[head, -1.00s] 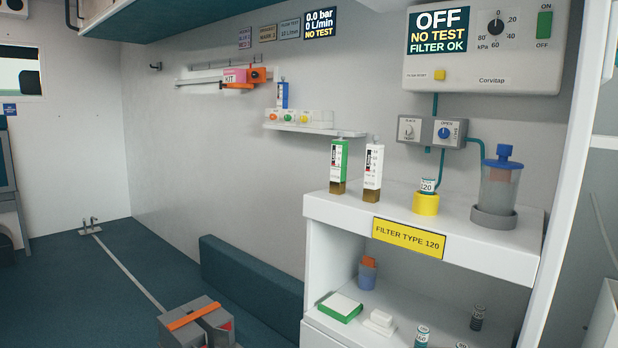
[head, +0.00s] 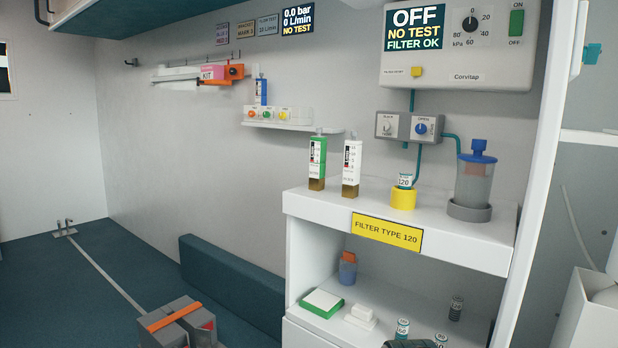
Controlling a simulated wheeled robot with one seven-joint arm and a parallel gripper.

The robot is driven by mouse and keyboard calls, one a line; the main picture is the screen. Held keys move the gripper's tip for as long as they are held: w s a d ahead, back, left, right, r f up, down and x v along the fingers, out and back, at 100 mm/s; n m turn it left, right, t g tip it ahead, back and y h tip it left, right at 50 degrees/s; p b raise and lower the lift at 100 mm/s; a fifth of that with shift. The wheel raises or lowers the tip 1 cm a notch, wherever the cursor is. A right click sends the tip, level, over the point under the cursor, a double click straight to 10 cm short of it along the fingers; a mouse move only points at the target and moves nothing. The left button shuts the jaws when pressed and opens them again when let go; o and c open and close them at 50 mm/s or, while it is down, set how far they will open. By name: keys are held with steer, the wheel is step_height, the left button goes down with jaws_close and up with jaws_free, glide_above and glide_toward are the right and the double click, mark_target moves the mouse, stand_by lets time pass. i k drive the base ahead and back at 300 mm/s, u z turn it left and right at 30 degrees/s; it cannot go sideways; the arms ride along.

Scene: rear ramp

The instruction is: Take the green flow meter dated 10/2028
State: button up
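The green flow meter (head: 323,150) stands upright on the top of the white cabinet (head: 440,224), near its left end. It has a green side, a white scale face with small print and a brass-coloured foot. I cannot read a date on it. A white flow meter (head: 351,168) of the same shape stands just to its right, apart from it. A smaller blue flow meter (head: 261,92) stands on the wall shelf (head: 290,126) behind.
Right of the meters are a yellow cup (head: 403,199) with a filter and a lidded jar (head: 474,180). Pale and dark vials, a green-and-white box (head: 321,304) and a blue cup (head: 347,272) are on the lower shelf. A grey item with an orange strap (head: 174,319) is at lower left.

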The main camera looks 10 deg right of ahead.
mark_target(318, 144)
steer(key=u, duration=0.65)
steer(key=i, duration=1.05)
steer(key=u, duration=0.1)
